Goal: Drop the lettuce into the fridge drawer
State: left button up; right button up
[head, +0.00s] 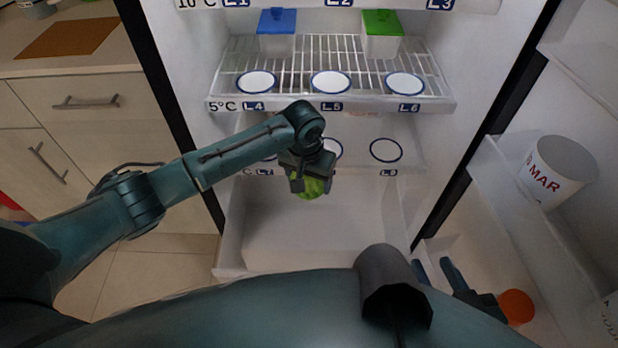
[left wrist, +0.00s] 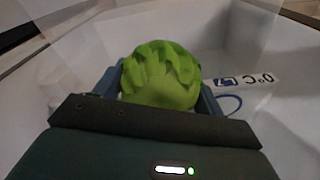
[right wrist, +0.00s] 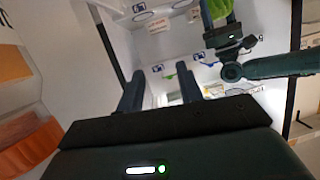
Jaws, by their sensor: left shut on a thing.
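The green lettuce (head: 309,187) is held in my left gripper (head: 308,180), in the middle of the fridge. In the left wrist view the lettuce (left wrist: 161,76) sits between the two fingers, which are shut on it. The open white fridge drawer (head: 315,240) lies below the lettuce, pulled out at the bottom of the fridge. The lettuce is above the drawer and apart from its floor. My right gripper (right wrist: 160,92) is empty, its fingers apart; in the head view it shows low at the right, partly hidden by my arm.
Above are a wire shelf with a blue-lidded box (head: 276,32) and a green-lidded box (head: 381,35). The open door at the right holds a white MAR container (head: 556,172) and an orange item (head: 516,306). Wooden cabinets (head: 75,135) stand at the left.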

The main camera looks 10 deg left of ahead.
pick_arm(q)
notch_tip(320, 180, down, 2)
jog(key=shift+f+b, duration=0.1)
jog(key=shift+b, duration=0.55)
jog(key=shift+f+b, duration=1.15)
jog(key=shift+b, duration=0.35)
pick_arm(e)
jog(key=shift+w+a+f+n+g, duration=0.15)
jog(key=shift+a+f+n, duration=0.2)
jog(key=shift+f, duration=0.55)
jog(key=shift+w+a+f+n+g, duration=0.1)
jog(key=shift+w+a+f+n, duration=0.15)
jog(key=shift+f, duration=0.6)
jog(key=shift+w+a+f+n+g, duration=0.1)
jog(key=shift+a+f+n, duration=0.25)
jog(key=shift+f, duration=0.55)
pick_arm(q)
jog(key=o, duration=1.1)
jog(key=shift+o, duration=0.2)
